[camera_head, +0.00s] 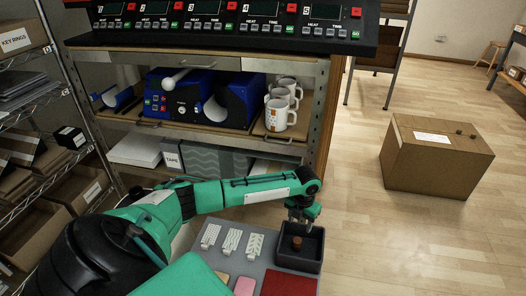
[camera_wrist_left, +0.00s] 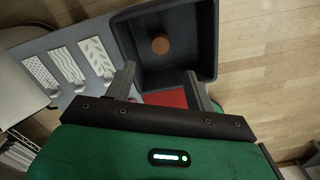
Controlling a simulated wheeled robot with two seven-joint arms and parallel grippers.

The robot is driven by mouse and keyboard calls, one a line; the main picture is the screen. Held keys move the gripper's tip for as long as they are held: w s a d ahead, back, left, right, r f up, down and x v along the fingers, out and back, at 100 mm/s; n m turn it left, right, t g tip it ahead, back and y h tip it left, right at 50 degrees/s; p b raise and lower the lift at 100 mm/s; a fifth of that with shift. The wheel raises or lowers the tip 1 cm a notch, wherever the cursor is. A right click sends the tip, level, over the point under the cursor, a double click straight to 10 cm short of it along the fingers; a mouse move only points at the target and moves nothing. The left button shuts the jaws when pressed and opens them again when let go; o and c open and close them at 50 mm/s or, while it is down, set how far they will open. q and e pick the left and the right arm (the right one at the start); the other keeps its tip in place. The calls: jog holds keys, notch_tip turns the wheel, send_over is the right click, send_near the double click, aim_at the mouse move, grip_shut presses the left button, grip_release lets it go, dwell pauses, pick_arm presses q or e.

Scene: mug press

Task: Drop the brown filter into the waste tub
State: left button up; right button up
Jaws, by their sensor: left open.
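The brown filter (camera_head: 297,243) is small and round and lies inside the dark grey waste tub (camera_head: 318,246). In the left wrist view the filter (camera_wrist_left: 160,45) shows as a brown disc within the tub (camera_wrist_left: 207,40), apart from my fingers. My left gripper (camera_head: 302,216) is over the tub, pointing down. In the wrist view the left gripper (camera_wrist_left: 160,74) has its two fingers spread with nothing between them. My right gripper is not in view.
The tub stands on a grey tray (camera_head: 208,262) with several patterned white pieces (camera_head: 232,241) and a red panel (camera_head: 288,283). A shelf behind holds a blue mug press (camera_head: 190,100) and white mugs (camera_head: 276,115). A cardboard box (camera_head: 435,165) sits on the floor at right.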

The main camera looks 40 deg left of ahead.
pick_arm(q)
notch_tip(320, 180, up, 13)
jog(key=p, duration=0.2)
jog(key=shift+p, duration=0.3)
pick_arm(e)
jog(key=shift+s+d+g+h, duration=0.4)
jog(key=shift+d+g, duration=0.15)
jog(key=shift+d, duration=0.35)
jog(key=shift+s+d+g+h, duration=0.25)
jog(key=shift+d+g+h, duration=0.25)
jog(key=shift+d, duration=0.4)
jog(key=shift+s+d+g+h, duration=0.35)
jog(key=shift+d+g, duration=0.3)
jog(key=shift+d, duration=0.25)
